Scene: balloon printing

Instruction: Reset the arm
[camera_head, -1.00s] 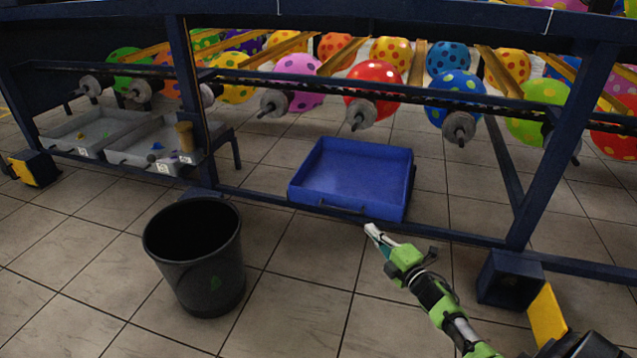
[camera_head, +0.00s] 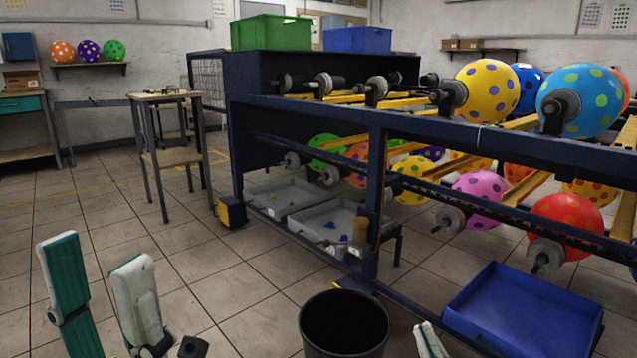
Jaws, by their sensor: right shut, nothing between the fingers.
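My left gripper (camera_head: 96,256) is in the lower left of the head view. Its two white and green fingers stand apart with empty floor between them, so it is open and holds nothing. My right gripper (camera_head: 424,330) shows at the bottom edge, between the black bin and the blue tray. Its white fingertips are closed together and nothing is between them. The rest of the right arm is out of the frame.
A black bin (camera_head: 345,318) stands beside my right gripper. A blue tray (camera_head: 525,308) lies under the dark blue rack (camera_head: 375,200) carrying spotted balloons (camera_head: 487,90). A small wooden table (camera_head: 172,157) stands further back. The floor at left is clear.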

